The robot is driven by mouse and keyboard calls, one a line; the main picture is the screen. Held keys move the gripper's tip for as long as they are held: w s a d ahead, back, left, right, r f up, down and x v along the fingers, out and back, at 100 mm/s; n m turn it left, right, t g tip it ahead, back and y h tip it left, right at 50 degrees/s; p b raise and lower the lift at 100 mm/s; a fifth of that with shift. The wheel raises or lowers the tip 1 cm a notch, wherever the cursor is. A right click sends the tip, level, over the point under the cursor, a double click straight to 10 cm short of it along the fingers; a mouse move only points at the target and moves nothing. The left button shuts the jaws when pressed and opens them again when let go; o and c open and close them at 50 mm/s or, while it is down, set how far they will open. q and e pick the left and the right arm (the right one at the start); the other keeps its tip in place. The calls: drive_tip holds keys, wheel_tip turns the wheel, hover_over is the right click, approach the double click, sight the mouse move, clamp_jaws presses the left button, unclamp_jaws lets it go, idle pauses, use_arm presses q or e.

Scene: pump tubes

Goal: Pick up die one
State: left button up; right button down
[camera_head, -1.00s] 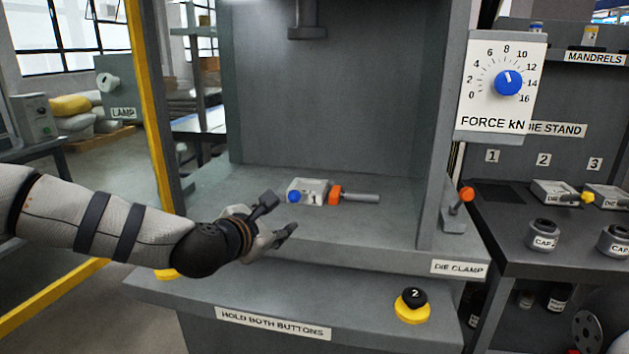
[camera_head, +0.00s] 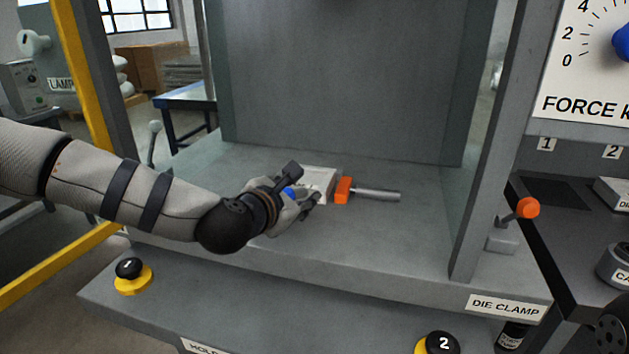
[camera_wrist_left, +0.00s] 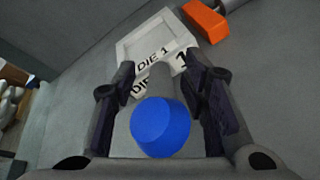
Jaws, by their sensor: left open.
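Die one (camera_head: 321,178) is a pale grey block on the press bed, labelled "DIE 1", with a blue round knob on a short stem. In the left wrist view its square top (camera_wrist_left: 141,42) is at the upper middle. Its blue knob (camera_wrist_left: 160,127) lies between the two dark fingers. My left gripper (camera_head: 305,185) is open around the knob; in the left wrist view both fingers (camera_wrist_left: 165,105) stand apart from it on either side. In the head view the gripper hides part of the die and knob.
An orange-tipped metal rod (camera_head: 345,190) lies just right of the die. The press post (camera_head: 487,150) and orange-knobbed clamp lever (camera_head: 527,208) stand further right. Yellow-based button one (camera_head: 130,276) and button two (camera_head: 437,345) are on the front ledge. The bed's right part is clear.

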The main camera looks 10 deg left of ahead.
use_arm(q)
drive_tip(key=shift+v, duration=0.9)
drive_tip(key=c, duration=0.9)
drive_tip(key=shift+w+f, duration=0.1)
clamp_jaws()
